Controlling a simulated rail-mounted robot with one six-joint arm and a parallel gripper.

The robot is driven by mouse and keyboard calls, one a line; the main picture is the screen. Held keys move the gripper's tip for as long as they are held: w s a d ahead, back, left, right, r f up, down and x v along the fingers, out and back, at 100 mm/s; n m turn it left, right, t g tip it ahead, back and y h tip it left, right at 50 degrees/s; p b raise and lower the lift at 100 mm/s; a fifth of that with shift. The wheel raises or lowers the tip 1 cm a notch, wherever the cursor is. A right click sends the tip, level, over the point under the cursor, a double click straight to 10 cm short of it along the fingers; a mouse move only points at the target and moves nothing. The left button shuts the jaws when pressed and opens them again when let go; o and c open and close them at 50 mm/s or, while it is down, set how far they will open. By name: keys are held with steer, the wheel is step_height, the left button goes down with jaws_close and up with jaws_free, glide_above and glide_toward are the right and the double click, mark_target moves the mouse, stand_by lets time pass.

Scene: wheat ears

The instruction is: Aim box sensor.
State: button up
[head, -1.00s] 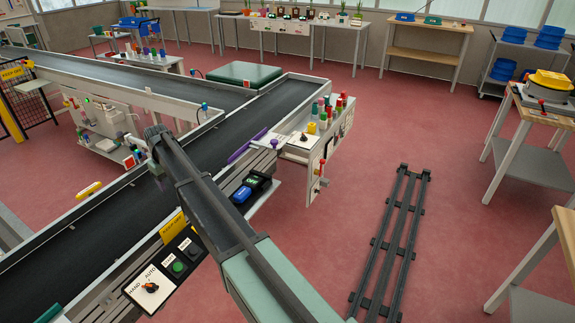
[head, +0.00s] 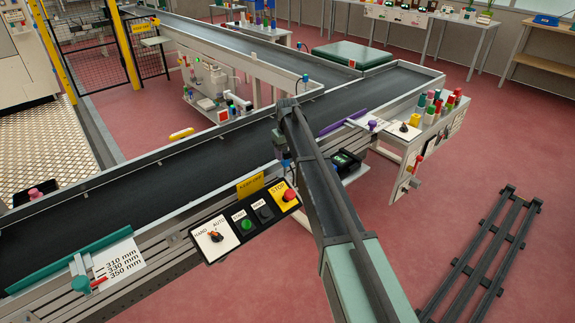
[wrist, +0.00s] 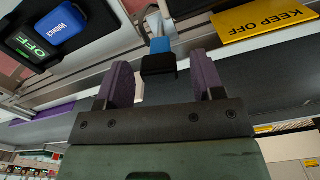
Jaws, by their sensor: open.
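In the wrist view, a small sensor-like block (wrist: 158,62), blue above and black below, sits on a bracket by the conveyor's side rail. I cannot tell for certain that it is the box sensor. My gripper (wrist: 164,82) is open, with its two purple fingers on either side of the block in the picture and a gap to each. The fingers do not clearly touch it. In the head view my own arm hides most of this spot beside the conveyor (head: 190,152).
A control panel (head: 245,224) with a HAND/AUTO knob and STOP button stands along the near rail. A yellow KEEP OFF plate (wrist: 268,20) and a blue-topped box with a green OFF display (wrist: 30,47) flank the block. Floor rails (head: 487,255) lie right.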

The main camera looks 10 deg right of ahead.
steer(key=shift+f, duration=0.2)
steer(key=c, duration=0.9)
steer(key=shift+d+n, duration=0.2)
steer(key=shift+n, duration=1)
steer(key=shift+c, duration=0.2)
steer(key=o, duration=0.9)
steer(key=shift+o, duration=0.2)
